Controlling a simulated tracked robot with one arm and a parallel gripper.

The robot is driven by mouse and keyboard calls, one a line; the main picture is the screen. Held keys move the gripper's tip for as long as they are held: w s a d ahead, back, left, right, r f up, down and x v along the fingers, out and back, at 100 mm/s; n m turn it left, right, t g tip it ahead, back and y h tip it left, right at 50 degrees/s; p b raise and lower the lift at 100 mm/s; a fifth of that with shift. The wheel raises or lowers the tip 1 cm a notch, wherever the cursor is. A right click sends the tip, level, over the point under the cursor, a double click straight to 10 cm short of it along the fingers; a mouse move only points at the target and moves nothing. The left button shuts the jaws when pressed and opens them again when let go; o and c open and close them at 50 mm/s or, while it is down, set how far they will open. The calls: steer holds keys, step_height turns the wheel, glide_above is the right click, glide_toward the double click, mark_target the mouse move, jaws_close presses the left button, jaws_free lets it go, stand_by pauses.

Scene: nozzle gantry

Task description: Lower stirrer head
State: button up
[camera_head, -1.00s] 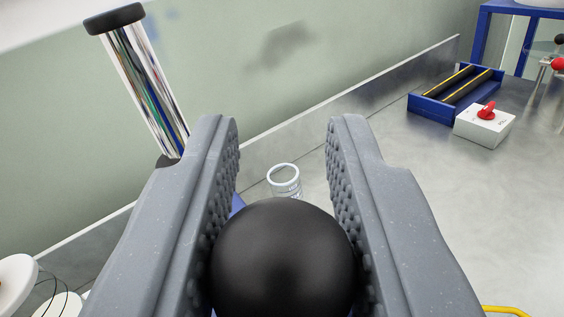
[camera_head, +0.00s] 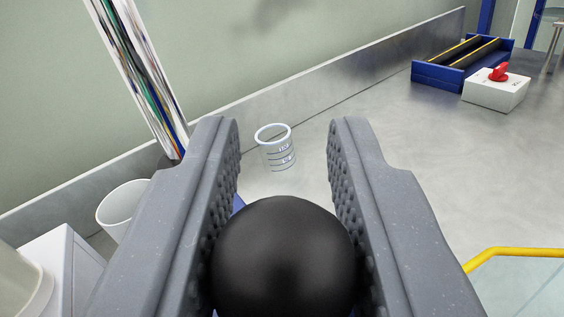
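A black ball knob (camera_head: 284,255) sits between the two grey, studded fingers of my gripper (camera_head: 284,190). The fingers press against its left and right sides, so my gripper is shut on it. A sliver of blue part (camera_head: 238,203) shows behind the left finger. What the knob is fixed to is hidden below it, and I cannot make out the stirrer head itself. A clear glass beaker (camera_head: 277,152) with printed marks stands on the bench beyond the knob, seen between the fingertips.
A white cup-like container (camera_head: 120,205) and a white box (camera_head: 62,262) are at the left, below a striped clear column (camera_head: 140,75). A blue tray (camera_head: 460,66) and a white switch box with a red knob (camera_head: 497,88) are at the back right. A yellow rail (camera_head: 515,254) is at the lower right.

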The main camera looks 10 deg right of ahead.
steer(key=o, duration=0.4)
steer(key=shift+f, duration=0.35)
steer(key=shift+r, duration=0.1)
steer(key=shift+s+a+r, duration=0.1)
steer(key=shift+s, duration=0.55)
steer(key=b+v, duration=0.1)
steer(key=v, duration=1.1)
steer(key=shift+s, duration=0.2)
steer(key=shift+a, duration=0.1)
